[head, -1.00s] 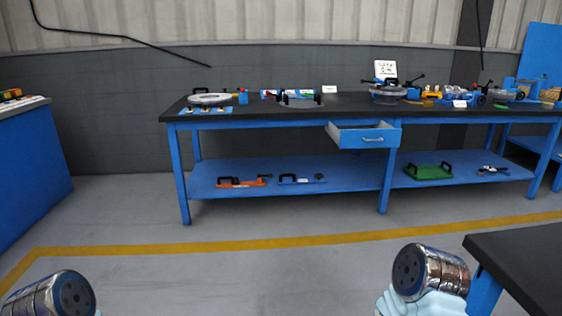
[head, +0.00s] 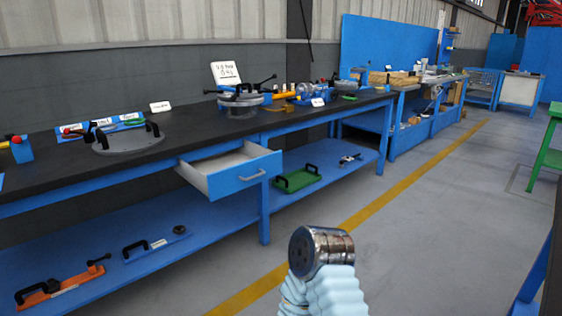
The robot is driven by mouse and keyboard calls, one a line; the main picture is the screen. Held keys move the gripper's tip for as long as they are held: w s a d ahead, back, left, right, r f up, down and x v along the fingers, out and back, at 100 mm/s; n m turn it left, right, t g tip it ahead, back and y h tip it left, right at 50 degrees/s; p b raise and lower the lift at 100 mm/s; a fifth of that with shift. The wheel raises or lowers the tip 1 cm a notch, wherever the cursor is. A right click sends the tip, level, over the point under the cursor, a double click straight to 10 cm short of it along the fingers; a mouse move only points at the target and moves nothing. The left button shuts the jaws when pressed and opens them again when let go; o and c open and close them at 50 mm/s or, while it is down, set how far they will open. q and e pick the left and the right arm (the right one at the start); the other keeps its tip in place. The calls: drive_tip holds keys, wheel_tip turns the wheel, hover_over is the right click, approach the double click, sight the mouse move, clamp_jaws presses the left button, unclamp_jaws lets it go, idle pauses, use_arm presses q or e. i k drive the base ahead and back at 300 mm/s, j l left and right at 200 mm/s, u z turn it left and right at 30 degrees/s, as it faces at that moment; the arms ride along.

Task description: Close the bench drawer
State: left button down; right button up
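The bench drawer (head: 236,178) is a blue-fronted, grey-sided drawer under the black top of the blue bench (head: 150,165). In the head view, a part of my arm with a silver metal end and pale blue ribbed sleeve shows at the bottom centre, well apart from the drawer. No gripper fingers show on it. My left arm is out of the picture.
A green tray (head: 297,179) and an orange tool (head: 62,288) lie on the bench's lower shelf. A flanged round part (head: 240,101) stands on the top. Grey floor (head: 430,220) with a yellow line is open to the right. A dark table edge is at the far right.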

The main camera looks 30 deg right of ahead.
sight(217, 177)
drive_tip(key=i+l+z, duration=0.15)
drive_tip(key=i, duration=0.4)
drive_tip(key=i+l+z, duration=0.2)
drive_tip(key=i, duration=0.35)
drive_tip(key=j, duration=0.1)
